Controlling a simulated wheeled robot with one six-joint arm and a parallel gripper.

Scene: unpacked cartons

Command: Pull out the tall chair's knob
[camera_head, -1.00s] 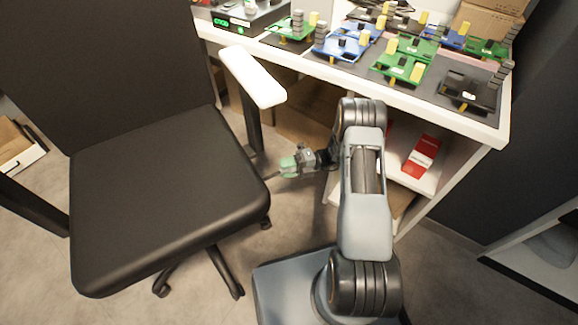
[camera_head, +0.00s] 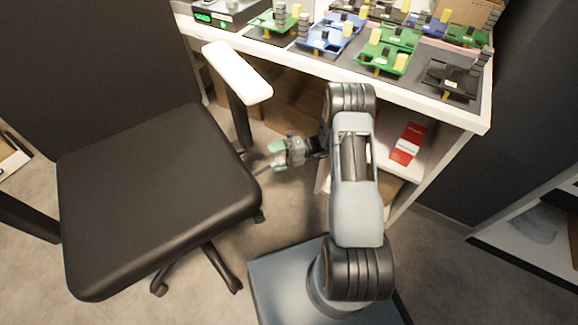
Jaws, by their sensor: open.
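The tall chair (camera_head: 155,190) stands at the left, with a black seat, a black back and a white-topped armrest (camera_head: 237,72). A thin dark lever, the chair's knob (camera_head: 264,170), sticks out from under the right side of the seat. My gripper (camera_head: 274,155), with green fingertips, is open beside the seat's right edge, at the lever's outer end. Its fingers appear to lie on both sides of the lever's tip, but I cannot tell whether they touch it. The lever's inner end is hidden under the seat.
A white workbench (camera_head: 420,118) with several green, blue and black circuit boards stands behind my arm. A red and white box (camera_head: 408,143) lies on its lower shelf. The chair's base legs (camera_head: 222,268) spread on the floor. A white shelf (camera_head: 520,255) is at the right.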

